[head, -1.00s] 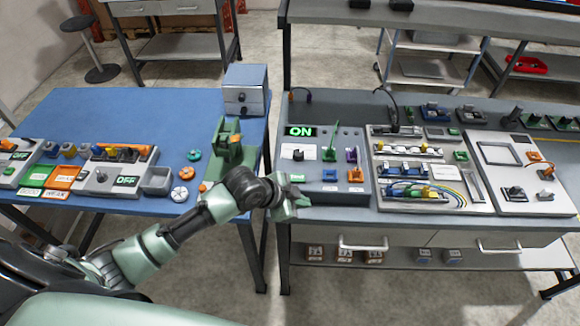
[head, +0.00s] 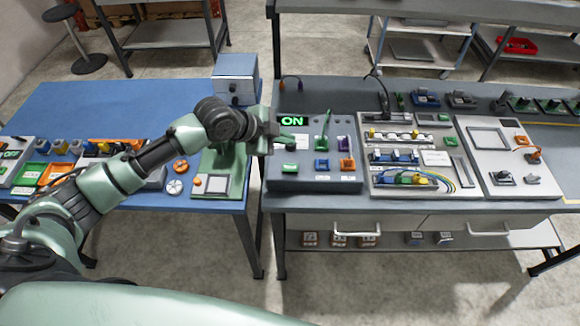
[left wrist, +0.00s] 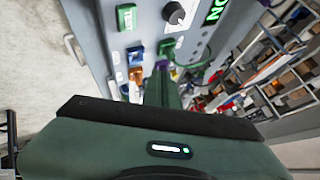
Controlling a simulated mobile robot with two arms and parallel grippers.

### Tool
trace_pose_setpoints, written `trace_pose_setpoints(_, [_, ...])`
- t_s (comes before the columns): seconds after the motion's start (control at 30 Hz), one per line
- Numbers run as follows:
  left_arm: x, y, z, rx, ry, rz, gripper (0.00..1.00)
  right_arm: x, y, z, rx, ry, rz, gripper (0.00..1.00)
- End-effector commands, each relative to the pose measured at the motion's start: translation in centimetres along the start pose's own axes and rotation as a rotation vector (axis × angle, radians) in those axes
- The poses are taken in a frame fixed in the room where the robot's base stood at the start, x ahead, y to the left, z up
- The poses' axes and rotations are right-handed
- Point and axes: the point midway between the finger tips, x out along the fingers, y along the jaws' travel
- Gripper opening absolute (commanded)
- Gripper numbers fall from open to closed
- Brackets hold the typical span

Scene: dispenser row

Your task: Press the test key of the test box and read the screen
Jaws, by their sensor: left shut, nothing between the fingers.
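The test box (head: 318,182) is a dark grey panel box at the front left of the grey bench. Its small screen (head: 292,121) shows ON in green; part of it also shows in the left wrist view (left wrist: 216,12). A green key (head: 289,168) sits low on its left, with a blue key (head: 321,165) and an orange key (head: 347,164) to its right. The green key also shows in the left wrist view (left wrist: 126,17). I cannot read the key labels. My left gripper (head: 290,138) is shut and empty, over the box's upper left, just below the screen. My right gripper is out of view.
A panel with coloured wires (head: 440,180) stands to the right. A blue-topped table (head: 95,105) with other devices is at left, and a grey-blue box (head: 236,78) stands behind my forearm.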

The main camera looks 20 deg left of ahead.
Motion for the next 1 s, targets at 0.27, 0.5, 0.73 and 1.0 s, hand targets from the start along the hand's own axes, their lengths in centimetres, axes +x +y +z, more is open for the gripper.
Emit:
trace_pose_setpoints(0.27, [2.1,1.6,1.5,-0.001,0.000,0.001,0.00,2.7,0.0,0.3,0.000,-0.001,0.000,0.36])
trace_pose_setpoints(0.5, [4.5,3.4,3.3,-0.001,0.000,0.000,0.00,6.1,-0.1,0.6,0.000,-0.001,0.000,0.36])
trace_pose_setpoints(0.73, [5.9,4.3,4.3,0.000,0.000,0.000,0.00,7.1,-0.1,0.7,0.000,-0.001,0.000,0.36])
trace_pose_setpoints(1.0, [6.0,4.4,4.3,0.000,0.000,0.000,0.00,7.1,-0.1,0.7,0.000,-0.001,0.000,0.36])
